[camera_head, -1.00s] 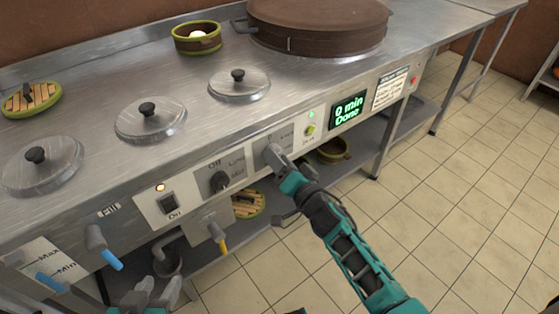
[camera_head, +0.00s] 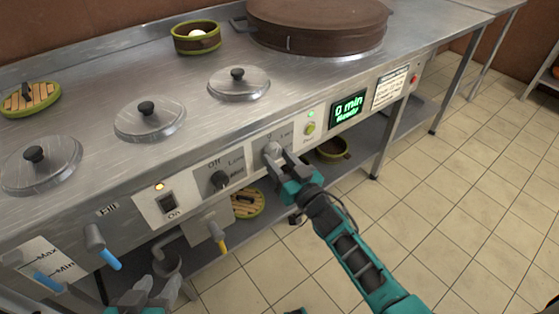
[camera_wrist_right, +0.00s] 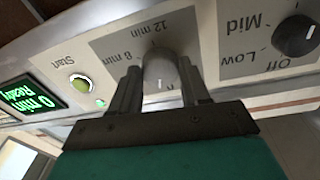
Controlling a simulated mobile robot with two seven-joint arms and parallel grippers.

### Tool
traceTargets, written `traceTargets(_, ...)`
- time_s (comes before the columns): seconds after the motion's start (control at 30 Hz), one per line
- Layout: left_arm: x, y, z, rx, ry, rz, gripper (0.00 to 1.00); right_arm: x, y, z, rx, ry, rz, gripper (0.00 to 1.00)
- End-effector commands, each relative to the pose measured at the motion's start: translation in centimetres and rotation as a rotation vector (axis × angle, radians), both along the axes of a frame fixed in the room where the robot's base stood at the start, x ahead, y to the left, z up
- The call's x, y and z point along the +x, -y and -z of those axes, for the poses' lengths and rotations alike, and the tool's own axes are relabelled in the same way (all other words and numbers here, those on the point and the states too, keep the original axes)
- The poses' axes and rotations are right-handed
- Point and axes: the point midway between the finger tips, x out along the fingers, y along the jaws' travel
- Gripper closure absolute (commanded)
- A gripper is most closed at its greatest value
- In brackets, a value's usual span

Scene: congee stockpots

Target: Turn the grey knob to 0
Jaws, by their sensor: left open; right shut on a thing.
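The grey knob (camera_head: 270,149) is on the front panel, on a grey plate with minute labels, left of the green-lit button. In the right wrist view the knob (camera_wrist_right: 160,68) sits between the two fingers of my right gripper (camera_wrist_right: 160,88), which is shut on it. A white mark on the knob faces the gripper's palm side; the label there is mostly hidden. In the head view my right gripper (camera_head: 279,160) reaches the knob from the front. The display (camera_head: 348,108) reads "0 min Ready". My left gripper (camera_head: 152,292) is open and empty at the bottom left.
A dark Off/Low/Mid knob (camera_head: 219,179) and a lit On switch (camera_head: 168,204) are to the left. A green start button (camera_head: 310,129) is close on the right. Blue (camera_head: 108,258) and yellow (camera_head: 219,239) tap handles stick out below. The floor in front is clear.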

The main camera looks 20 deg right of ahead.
Motion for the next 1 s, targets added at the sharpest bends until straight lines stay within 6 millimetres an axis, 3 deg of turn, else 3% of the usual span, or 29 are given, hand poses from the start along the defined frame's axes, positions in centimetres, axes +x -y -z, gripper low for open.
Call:
traceTargets(0.4, -0.08, 0.2, 0.26, -0.001, -0.005, 0.004, 0.53, 0.04, 0.17, 0.12, -0.256, 0.091, 0.0, 0.84)
traceTargets(1.0, -0.02, 0.23, 0.17, -0.003, -0.003, 0.004, 0.53, 0.04, 0.21, 0.13, -0.33, 0.117, 0.0, 0.84)
